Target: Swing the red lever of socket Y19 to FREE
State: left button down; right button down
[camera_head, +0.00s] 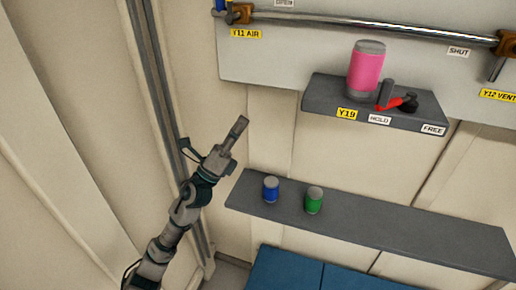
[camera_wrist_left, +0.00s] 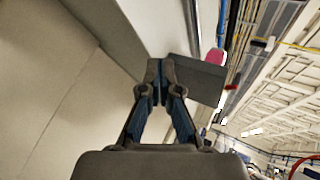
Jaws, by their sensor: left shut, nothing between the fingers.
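Socket Y19 is a dark grey shelf block (camera_head: 330,96) on the wall panel, with a yellow Y19 label (camera_head: 346,113) and white HOLD (camera_head: 379,119) and FREE (camera_head: 433,129) labels along its front. A pink cylinder (camera_head: 367,72) stands upright on it. The red lever (camera_head: 393,104) lies on the block's right part, from a black knob (camera_head: 409,103) toward the HOLD side. My left gripper (camera_head: 240,124) is shut and empty, left of and below the block, apart from it. In the left wrist view my shut fingertips (camera_wrist_left: 160,64) show before the grey block (camera_wrist_left: 200,80). My right gripper is not seen.
A lower grey shelf (camera_head: 400,232) holds a blue can (camera_head: 271,189) and a green can (camera_head: 314,200). A metal rail (camera_head: 380,27) runs above the socket, between Y11 AIR (camera_head: 246,34) and Y12 VENT (camera_head: 498,95) labels. Free air lies between my left gripper and the block.

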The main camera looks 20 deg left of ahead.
pick_arm(q)
jog(key=s+d+r+m+g+h, duration=0.1)
jog(key=s+r+m+g, duration=0.3)
jog(key=m, duration=0.4)
jog(key=s+d+r+m+g+h+b, duration=0.1)
jog(key=s+r+m+g+h, duration=0.1)
jog(key=r+m+g, duration=0.35)
jog(key=s+d+r+m+g+h, duration=0.15)
jog(key=s+r+m+g, duration=0.35)
jog(key=m, duration=0.6)
jog(key=s+a+r+m+t+y+b, duration=0.1)
jog(key=s+a+r+m+t+y, duration=0.2)
jog(key=a+t+y, duration=0.2)
jog(key=a+y, duration=0.3)
jog(key=shift+s+a+y, duration=0.35)
jog(key=shift+a, duration=0.05)
jog(key=shift+d, duration=0.1)
